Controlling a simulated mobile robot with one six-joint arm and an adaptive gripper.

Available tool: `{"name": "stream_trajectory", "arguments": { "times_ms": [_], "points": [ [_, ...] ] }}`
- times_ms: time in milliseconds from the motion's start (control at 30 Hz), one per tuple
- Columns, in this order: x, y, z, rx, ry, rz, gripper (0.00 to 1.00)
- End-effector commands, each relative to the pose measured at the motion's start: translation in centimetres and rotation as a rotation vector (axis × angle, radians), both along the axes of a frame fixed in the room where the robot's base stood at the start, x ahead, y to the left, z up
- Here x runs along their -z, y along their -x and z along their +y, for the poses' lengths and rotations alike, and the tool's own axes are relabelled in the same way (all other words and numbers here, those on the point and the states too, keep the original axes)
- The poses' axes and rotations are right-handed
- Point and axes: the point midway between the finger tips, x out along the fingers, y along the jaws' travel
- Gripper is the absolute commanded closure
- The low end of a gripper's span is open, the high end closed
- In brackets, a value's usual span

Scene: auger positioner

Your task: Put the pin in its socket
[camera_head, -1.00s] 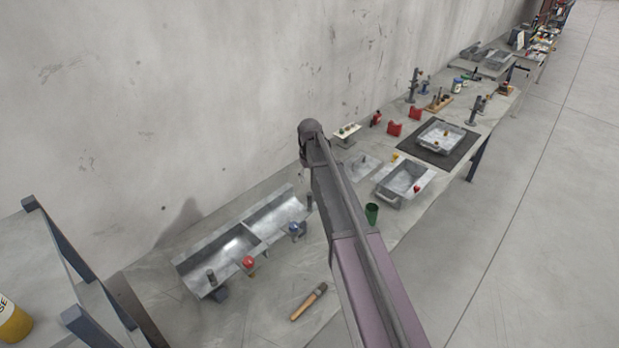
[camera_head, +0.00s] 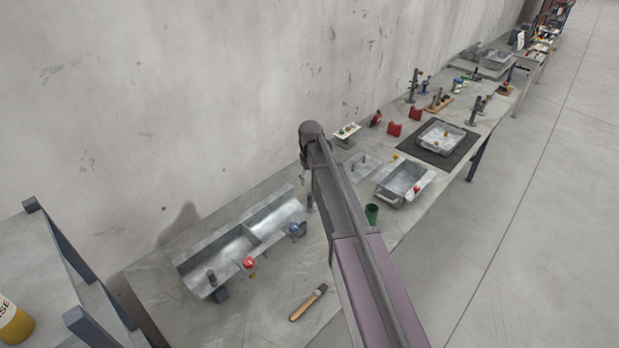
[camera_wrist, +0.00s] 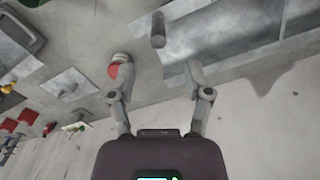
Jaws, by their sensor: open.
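I cannot tell for sure which piece is the pin or which is its socket. A dark upright cylinder (camera_wrist: 158,30) stands beside the grey trough (camera_wrist: 235,40) in the wrist view. A pale plate (camera_wrist: 72,88) with a small peg lies further left there; the plate also shows in the head view (camera_head: 362,167). My gripper (camera_wrist: 155,65) is open, with nothing seen between its fingers; the cylinder shows just beyond the gap. A small red and white thing (camera_wrist: 114,70) shows at the left fingertip; contact is unclear.
Red (camera_head: 249,264) and blue (camera_head: 294,229) knobs stand before the trough (camera_head: 240,240). A wooden-handled tool (camera_head: 306,304) lies in front. The wall is close behind the table.

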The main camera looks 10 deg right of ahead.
Motion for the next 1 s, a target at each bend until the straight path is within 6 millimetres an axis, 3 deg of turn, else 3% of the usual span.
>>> {"name": "stream_trajectory", "arguments": {
  "times_ms": [267,700,833,1000],
  "points": [
    [0.0,7.5,0.0,0.053,0.001,0.0,0.36],
    [0.0,22.6,-0.1,0.175,0.002,0.001,0.36],
    [0.0,25.7,-0.1,0.203,0.002,0.001,0.36],
    [0.0,27.8,-0.1,0.223,0.002,0.001,0.36]
  ]
}}
